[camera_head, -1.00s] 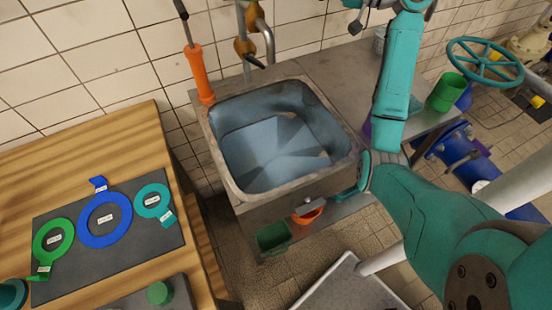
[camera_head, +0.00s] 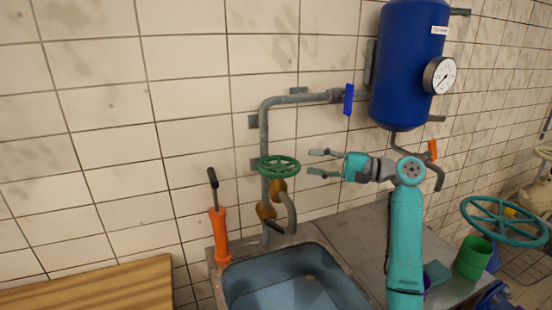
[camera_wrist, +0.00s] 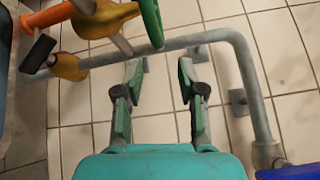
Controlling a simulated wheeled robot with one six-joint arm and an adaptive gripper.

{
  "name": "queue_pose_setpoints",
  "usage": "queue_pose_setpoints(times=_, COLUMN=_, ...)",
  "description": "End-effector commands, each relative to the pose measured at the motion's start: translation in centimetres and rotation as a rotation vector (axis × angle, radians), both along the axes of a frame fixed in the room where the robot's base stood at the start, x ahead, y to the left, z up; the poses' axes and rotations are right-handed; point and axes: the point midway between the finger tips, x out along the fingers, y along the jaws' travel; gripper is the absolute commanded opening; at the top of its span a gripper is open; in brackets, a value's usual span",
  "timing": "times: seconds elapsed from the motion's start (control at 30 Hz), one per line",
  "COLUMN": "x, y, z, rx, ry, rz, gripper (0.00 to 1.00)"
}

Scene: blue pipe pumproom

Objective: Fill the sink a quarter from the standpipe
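The grey standpipe (camera_head: 264,130) runs up the tiled wall behind the sink, with a green handwheel (camera_head: 279,166), brass fittings and a down-bent spout (camera_head: 291,212). A dark lever (camera_head: 272,224) sits on its lower brass fitting. The sink (camera_head: 338,262) is cut off by the lower edge; its inside looks blue, and I cannot tell a water level. My gripper (camera_head: 315,162) is open and empty, its fingers pointing left at the handwheel, apart from it. The wrist view shows the open fingers (camera_wrist: 160,75), the handwheel's edge (camera_wrist: 152,22) and the standpipe (camera_wrist: 205,38).
A blue lever (camera_head: 348,99) is on the upper pipe beside a blue tank (camera_head: 408,65) with a gauge (camera_head: 439,75). An orange hand tool (camera_head: 219,235) stands at the sink's left corner. A green cup (camera_head: 472,258) and teal wheel (camera_head: 505,220) are at right.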

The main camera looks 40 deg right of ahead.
Motion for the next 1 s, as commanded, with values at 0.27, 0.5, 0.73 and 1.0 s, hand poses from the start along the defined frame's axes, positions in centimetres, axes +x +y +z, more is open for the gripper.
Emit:
queue_pose_setpoints(times=0.27, x=2.3, y=1.8, z=0.0, rx=0.011, ry=0.007, rz=0.003, gripper=0.39)
queue_pose_setpoints(times=0.5, x=5.8, y=4.4, z=0.1, rx=0.009, ry=0.007, rz=0.004, gripper=0.39)
queue_pose_setpoints(times=0.73, x=8.0, y=6.0, z=0.0, rx=0.01, ry=0.007, rz=0.002, gripper=0.39)
queue_pose_setpoints(times=1.0, x=8.7, y=6.5, z=0.0, rx=0.008, ry=0.006, rz=0.0, gripper=0.39)
